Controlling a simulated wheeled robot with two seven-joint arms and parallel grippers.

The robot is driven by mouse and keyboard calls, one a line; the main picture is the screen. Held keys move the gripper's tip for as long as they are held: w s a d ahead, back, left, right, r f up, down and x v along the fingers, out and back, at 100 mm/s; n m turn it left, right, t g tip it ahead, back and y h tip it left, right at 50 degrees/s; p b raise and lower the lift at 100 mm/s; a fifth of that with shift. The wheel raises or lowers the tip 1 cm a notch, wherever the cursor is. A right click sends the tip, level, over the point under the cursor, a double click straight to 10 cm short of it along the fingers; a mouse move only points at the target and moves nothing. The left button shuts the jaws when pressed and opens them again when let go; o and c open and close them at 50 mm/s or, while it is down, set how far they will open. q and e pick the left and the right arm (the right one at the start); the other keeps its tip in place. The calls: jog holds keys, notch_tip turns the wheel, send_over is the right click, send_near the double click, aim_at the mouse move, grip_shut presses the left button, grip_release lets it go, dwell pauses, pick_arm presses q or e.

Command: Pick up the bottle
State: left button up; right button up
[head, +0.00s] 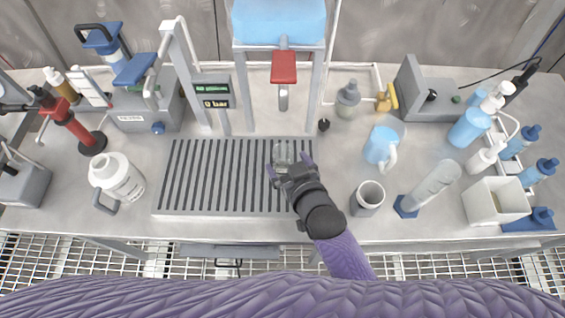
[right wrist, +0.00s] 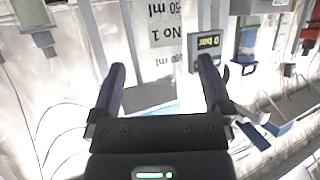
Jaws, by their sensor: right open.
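A small clear glass bottle (head: 283,152) stands on the slatted grey grate (head: 222,207), near its right end. My right gripper (head: 288,164) is open, with its two purple fingers pointing at the bottle from the front. In the right wrist view the bottle (right wrist: 155,30), marked "No 1" and ml figures, shows between and beyond the open fingers (right wrist: 162,66). I cannot tell whether the fingers touch it. A larger white bottle (head: 120,180) with a handle stands left of the grate. My left gripper is not in view.
A blue jug (head: 381,147), a grey cup (head: 368,197) and a tilted clear cylinder (head: 436,184) stand right of the grate. A red-handled tap (head: 284,72) hangs behind the bottle. A gauge display (head: 215,96) stands back left. The grate's left part is clear.

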aim_at(283, 147)
jog(key=b+x, duration=0.1)
jog(key=x, duration=0.2)
jog(key=shift+w, duration=0.25)
jog(key=c, duration=0.5)
grip_shut()
jog(key=shift+r+p, duration=1)
jog(key=shift+r, duration=0.8)
jog(key=s+d+p, duration=0.1)
jog(key=s+d, duration=0.2)
jog(key=s, duration=0.5)
jog(key=s+d+p, duration=0.1)
jog(key=s+d, duration=0.3)
jog(key=s, duration=0.4)
jog(key=shift+s, duration=0.4)
